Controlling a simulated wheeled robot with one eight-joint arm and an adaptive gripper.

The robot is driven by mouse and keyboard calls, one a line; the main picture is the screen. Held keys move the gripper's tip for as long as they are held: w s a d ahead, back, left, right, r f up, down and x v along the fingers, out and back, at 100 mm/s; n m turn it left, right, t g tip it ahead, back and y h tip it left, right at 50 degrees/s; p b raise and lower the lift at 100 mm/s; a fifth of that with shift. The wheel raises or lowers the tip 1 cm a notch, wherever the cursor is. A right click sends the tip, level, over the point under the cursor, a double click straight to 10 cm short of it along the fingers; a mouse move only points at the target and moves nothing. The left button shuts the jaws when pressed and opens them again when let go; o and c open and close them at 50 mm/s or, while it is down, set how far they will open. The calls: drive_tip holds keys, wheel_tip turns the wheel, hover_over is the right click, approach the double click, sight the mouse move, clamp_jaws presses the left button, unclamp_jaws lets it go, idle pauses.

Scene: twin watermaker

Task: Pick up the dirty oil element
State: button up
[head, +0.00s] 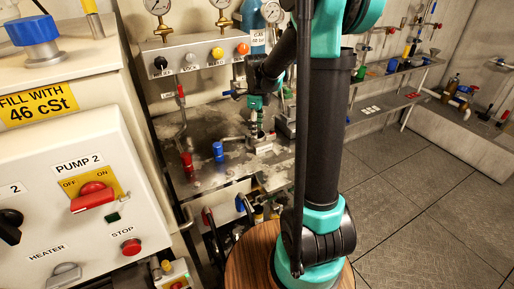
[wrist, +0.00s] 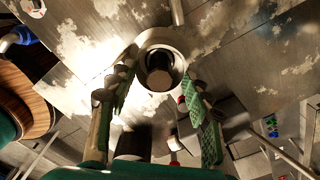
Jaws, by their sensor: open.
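My gripper (wrist: 160,82) is open and empty, with its two green-padded fingers spread to either side in the wrist view. Between and beyond the fingertips is a round metal housing (wrist: 143,48) with an open top. A dark, short cylinder with a brownish-grey end (wrist: 159,78), which looks like the dirty oil element, stands inside it. The fingers do not appear to touch it. In the head view my gripper (head: 255,112) points down above the small metal fitting on the worn metal bench (head: 215,130); the element itself cannot be made out there.
A red-handled valve (head: 187,162) and a blue-topped one (head: 218,150) stand left of my gripper on the bench. A gauge panel (head: 200,55) is behind. The pump control box (head: 85,200) is at the left. Open floor (head: 420,200) lies at the right.

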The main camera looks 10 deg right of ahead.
clamp_jaws()
drive_tip(key=shift+r, duration=0.15)
wheel_tip(320, 180, up, 20)
idle(1.0)
drive_tip(key=c, duration=0.6)
unclamp_jaws()
drive_tip(key=c, duration=0.5)
clamp_jaws()
